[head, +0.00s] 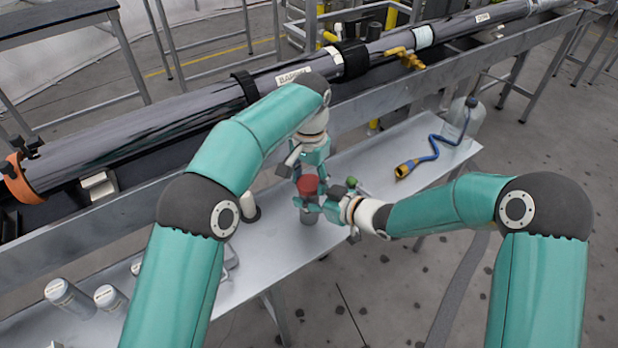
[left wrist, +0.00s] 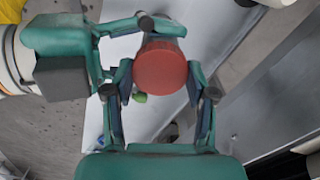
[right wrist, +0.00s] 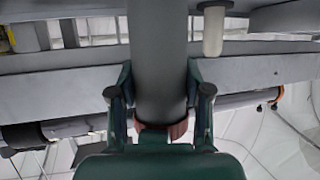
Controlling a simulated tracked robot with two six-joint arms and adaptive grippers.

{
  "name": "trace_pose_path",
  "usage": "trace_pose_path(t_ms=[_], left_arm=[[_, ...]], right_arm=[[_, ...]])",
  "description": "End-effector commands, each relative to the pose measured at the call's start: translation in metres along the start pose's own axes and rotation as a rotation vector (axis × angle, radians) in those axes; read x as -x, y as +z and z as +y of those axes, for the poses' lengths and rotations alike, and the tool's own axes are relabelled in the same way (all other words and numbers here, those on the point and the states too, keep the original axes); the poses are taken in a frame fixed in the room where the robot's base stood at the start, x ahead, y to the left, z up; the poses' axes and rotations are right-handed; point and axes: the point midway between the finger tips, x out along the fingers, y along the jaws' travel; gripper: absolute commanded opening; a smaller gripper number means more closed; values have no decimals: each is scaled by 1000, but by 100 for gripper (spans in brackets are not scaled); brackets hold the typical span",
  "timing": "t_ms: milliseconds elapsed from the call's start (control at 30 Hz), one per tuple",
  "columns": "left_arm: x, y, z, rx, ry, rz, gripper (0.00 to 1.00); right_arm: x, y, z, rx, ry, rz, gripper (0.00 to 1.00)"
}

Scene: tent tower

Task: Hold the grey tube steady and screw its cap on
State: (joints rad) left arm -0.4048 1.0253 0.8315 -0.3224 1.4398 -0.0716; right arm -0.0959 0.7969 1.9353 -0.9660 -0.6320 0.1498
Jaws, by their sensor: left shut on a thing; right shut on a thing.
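The grey tube (head: 309,215) stands upright at the table's front edge; it also shows in the right wrist view (right wrist: 157,60). The red cap (head: 308,184) sits at the tube's top end, in line with it; it fills the space between my left fingers in the left wrist view (left wrist: 160,68). My left gripper (head: 310,176) points down from above and is shut on the cap. My right gripper (head: 318,203) comes in from the right, shut on the tube just below the cap. The right gripper's palm hides part of the cap in the right wrist view, and the thread is hidden.
The metal table (head: 290,240) carries a small white cylinder (head: 249,205) left of the tube and labelled canisters (head: 70,297) at the lower left. A blue cable with a yellow plug (head: 430,155) lies to the right. A long dark telescope-like tube (head: 190,115) runs behind on a rail.

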Motion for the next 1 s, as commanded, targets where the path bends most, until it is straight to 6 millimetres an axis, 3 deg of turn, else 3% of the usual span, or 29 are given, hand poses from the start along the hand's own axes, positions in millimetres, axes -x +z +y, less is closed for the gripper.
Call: trace_pose_path(t_ms=[67, 100, 233, 567, 1000], left_arm=[[0, 0, 0, 2, 1, 1, 14], [0, 0, 0, 2, 1, 1, 59], [0, 0, 0, 4, 1, 1, 81], [1, 0, 0, 6, 0, 1, 81], [44, 0, 0, 6, 0, 1, 81]], right_arm=[[0, 0, -1, 2, -3, 1, 0], [0, 0, -1, 2, -3, 1, 0], [0, 0, -1, 1, -2, 1, 0], [0, 0, 0, 0, -1, 1, 0], [0, 0, 0, 0, 0, 1, 0]])
